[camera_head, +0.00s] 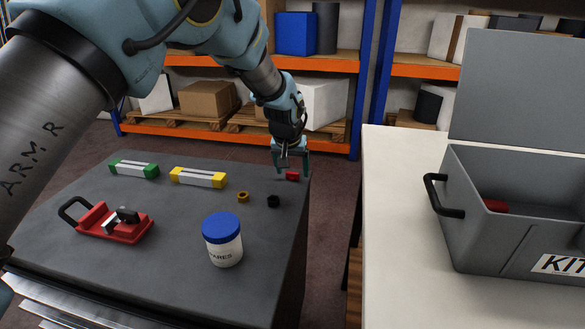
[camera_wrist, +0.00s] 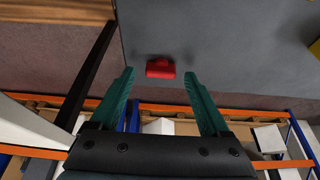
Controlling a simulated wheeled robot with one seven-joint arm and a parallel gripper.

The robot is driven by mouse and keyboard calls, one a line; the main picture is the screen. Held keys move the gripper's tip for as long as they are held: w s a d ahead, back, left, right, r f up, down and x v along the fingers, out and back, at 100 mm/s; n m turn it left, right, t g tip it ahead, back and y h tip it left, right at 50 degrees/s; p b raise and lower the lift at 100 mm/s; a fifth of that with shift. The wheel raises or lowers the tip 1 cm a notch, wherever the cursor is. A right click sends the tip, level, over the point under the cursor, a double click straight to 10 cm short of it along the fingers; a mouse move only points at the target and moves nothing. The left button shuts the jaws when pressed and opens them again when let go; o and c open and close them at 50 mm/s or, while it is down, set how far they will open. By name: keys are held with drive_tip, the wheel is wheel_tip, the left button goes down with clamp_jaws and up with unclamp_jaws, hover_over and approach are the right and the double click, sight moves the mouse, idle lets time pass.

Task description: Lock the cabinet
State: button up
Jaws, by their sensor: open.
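A dark grey cabinet or workbench top (camera_head: 170,255) fills the left of the head view. What look like metal drawer fronts (camera_head: 50,310) show at its near lower edge, mostly cut off. A small red piece (camera_head: 292,176) lies near the top's far right corner; it also shows in the wrist view (camera_wrist: 160,69). My gripper (camera_head: 291,167) points down above the red piece, open and empty. In the wrist view, my gripper's teal fingers (camera_wrist: 160,76) stand either side of the red piece's line, apart from it. No lock is clearly recognisable.
On the dark top are a red clamp-like tool (camera_head: 110,222), green (camera_head: 134,169) and yellow (camera_head: 198,178) bars, a brown ring (camera_head: 243,197), a black ring (camera_head: 273,201) and a blue-lidded jar (camera_head: 222,240). An open grey kit box (camera_head: 480,235) stands on the white table (camera_head: 395,230).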

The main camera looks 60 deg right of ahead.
drive_tip(key=shift+d+f, duration=0.15)
drive_tip(key=shift+f, duration=0.2)
drive_tip(key=shift+c, duration=0.2)
clamp_jaws()
